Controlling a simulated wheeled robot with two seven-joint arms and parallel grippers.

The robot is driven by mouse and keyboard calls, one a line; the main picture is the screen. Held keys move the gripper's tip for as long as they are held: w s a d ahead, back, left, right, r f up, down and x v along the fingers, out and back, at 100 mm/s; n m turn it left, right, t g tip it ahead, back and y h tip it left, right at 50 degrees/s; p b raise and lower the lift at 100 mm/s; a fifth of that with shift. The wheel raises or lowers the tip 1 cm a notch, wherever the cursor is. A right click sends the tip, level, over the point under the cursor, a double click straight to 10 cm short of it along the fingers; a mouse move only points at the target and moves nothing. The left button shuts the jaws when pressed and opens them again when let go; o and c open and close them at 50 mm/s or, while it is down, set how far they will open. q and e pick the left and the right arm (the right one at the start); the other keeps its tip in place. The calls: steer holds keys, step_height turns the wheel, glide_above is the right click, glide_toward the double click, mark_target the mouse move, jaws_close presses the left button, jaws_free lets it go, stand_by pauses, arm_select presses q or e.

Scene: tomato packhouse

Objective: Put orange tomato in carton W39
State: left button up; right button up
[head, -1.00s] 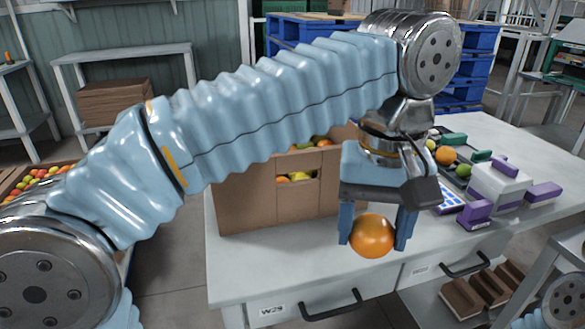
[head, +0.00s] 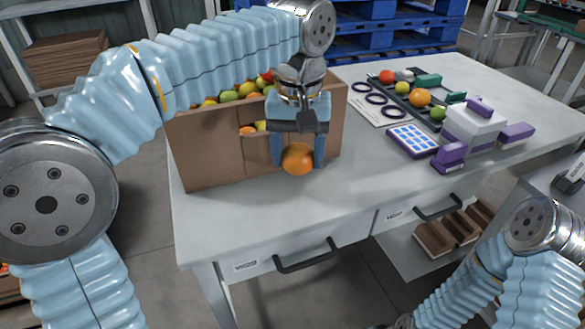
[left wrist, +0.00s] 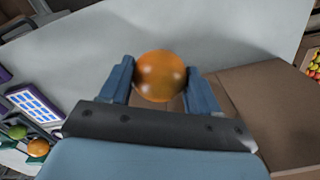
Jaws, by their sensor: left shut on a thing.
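My left gripper (head: 298,160) is shut on an orange tomato (head: 298,160), held in front of the carton's front wall. In the left wrist view the orange tomato (left wrist: 160,75) sits between the two blue fingers of the gripper (left wrist: 160,85). The brown carton (head: 205,150) stands on the table and holds several green, yellow, orange and red fruits. It has a cut-out in its front wall, partly hidden by my gripper.
A dark tray (head: 400,97) with red, yellow, orange and green fruits stands at the back right. Next to it are dark rings (head: 377,99), a blue keypad (head: 412,140) and a white and purple device (head: 476,128). The front middle of the table (head: 370,190) is clear.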

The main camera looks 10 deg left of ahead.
mark_target(293, 167)
arm_select(q)
steer(key=shift+w+a+f, duration=0.15)
steer(key=shift+w+f, duration=0.05)
steer(key=shift+f, duration=0.15)
steer(key=f, duration=0.2)
steer(key=w+f, duration=0.1)
steer(key=f, duration=0.1)
steer(key=shift+a+b, duration=0.4)
steer(key=shift+f, duration=0.2)
steer(key=shift+f, duration=0.15)
steer(key=o, duration=0.8)
steer(key=shift+c, duration=0.2)
